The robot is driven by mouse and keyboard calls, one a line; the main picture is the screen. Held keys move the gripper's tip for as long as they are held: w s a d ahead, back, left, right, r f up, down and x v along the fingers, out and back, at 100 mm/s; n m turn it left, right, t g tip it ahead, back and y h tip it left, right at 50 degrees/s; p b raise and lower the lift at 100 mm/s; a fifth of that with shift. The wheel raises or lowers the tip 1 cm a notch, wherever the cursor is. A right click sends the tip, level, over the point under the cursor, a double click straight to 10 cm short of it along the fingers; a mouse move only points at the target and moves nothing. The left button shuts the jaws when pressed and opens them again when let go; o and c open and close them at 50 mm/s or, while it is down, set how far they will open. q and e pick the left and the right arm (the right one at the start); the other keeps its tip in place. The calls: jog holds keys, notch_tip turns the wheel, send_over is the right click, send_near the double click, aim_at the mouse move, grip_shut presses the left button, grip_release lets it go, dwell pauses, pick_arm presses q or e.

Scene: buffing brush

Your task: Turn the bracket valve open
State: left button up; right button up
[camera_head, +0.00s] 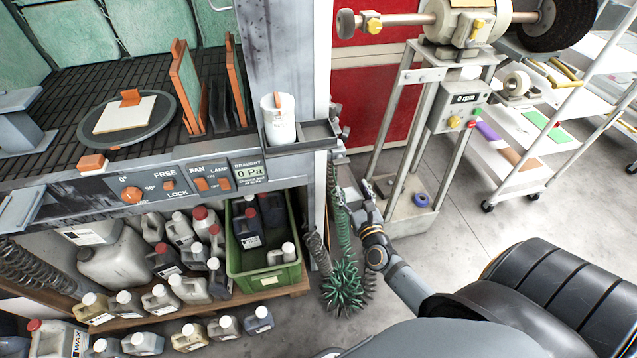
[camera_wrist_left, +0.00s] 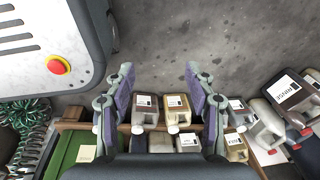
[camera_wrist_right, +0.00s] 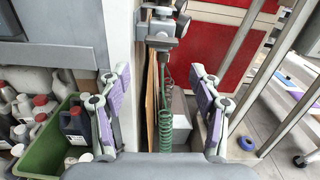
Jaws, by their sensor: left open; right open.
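A grey metal bracket with a valve-like fitting (camera_wrist_right: 160,28) is fixed to the side of the white post, at the top middle of the right wrist view. In the head view it shows partly, beside the post (camera_head: 338,130). A green coiled hose (camera_wrist_right: 166,110) hangs below it. The valve's handle position is too small to tell. My right gripper (camera_wrist_right: 160,75) is open and empty, its fingers on either side of the view with the hose beyond between them. In the head view it (camera_head: 362,194) is below the bracket. My left gripper (camera_wrist_left: 159,78) is open and empty above several bottles.
A grey booth with a control panel (camera_head: 190,186) stands left of the post. A green crate (camera_head: 290,275) and several bottles sit below it. A buffing machine on a frame (camera_head: 400,135) and a white trolley (camera_head: 510,160) stand right.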

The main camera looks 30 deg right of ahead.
aim_at(342, 164)
jog(key=shift+m, duration=0.5)
jog(key=x, duration=1)
jog(key=shift+w+d+r, duration=0.2)
jog(key=shift+w+r, duration=0.05)
jog(key=shift+r, duration=0.1)
pick_arm(q)
jog(key=shift+d+r, duration=0.2)
jog(key=shift+d, duration=0.75)
pick_arm(e)
jog(key=c, duration=0.9)
pick_arm(q)
jog(key=shift+d, duration=0.1)
